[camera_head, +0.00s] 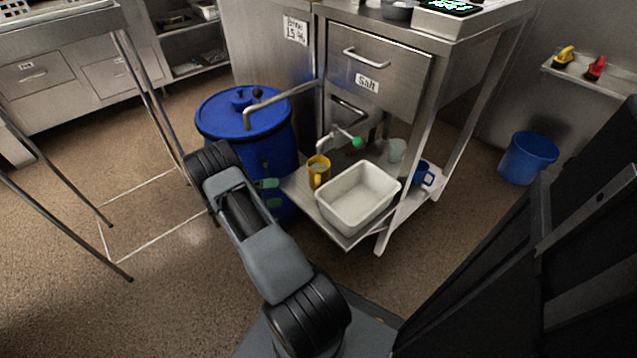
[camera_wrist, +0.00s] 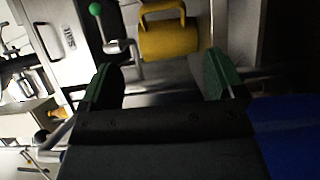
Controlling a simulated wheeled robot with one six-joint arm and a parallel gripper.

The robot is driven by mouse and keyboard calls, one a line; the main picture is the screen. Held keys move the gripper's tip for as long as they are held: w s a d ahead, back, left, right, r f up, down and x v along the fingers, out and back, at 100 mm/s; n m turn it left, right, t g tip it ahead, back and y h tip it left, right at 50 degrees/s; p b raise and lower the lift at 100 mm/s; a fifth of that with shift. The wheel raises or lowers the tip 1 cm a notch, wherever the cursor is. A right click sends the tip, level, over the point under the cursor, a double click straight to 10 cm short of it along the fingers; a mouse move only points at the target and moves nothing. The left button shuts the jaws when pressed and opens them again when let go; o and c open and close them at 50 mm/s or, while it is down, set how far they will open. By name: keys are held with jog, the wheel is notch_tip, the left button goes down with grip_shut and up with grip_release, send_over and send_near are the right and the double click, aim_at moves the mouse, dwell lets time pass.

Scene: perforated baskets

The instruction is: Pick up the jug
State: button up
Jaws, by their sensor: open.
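The yellow jug (camera_head: 319,172) stands on the low metal shelf, at the left of the white tub. It also shows in the wrist view (camera_wrist: 168,42), appearing on its side, with its handle towards the top of the picture. My gripper (camera_head: 271,193) is left of the jug, beside the blue barrel. Its green-padded fingers are apart, with nothing between them. In the wrist view the jug lies ahead of the open gap between the fingertips (camera_wrist: 161,72), apart from both pads as far as I can tell.
A metal tap with a green knob (camera_head: 357,143) juts out close to the jug. The white tub (camera_head: 357,197), a pale cup (camera_head: 397,150) and a blue mug (camera_head: 424,173) share the shelf. The blue barrel (camera_head: 220,115) stands close behind my gripper.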

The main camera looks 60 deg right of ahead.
aim_at(316, 188)
jog(key=x, duration=0.3)
jog(key=b+x, duration=0.1)
jog(key=x, duration=0.3)
jog(key=shift+f, duration=0.25)
jog(key=shift+b+x, duration=0.75)
jog(key=shift+x, duration=2.65)
jog(key=shift+r, duration=0.1)
jog(key=shift+w, duration=0.1)
jog(key=c, duration=0.9)
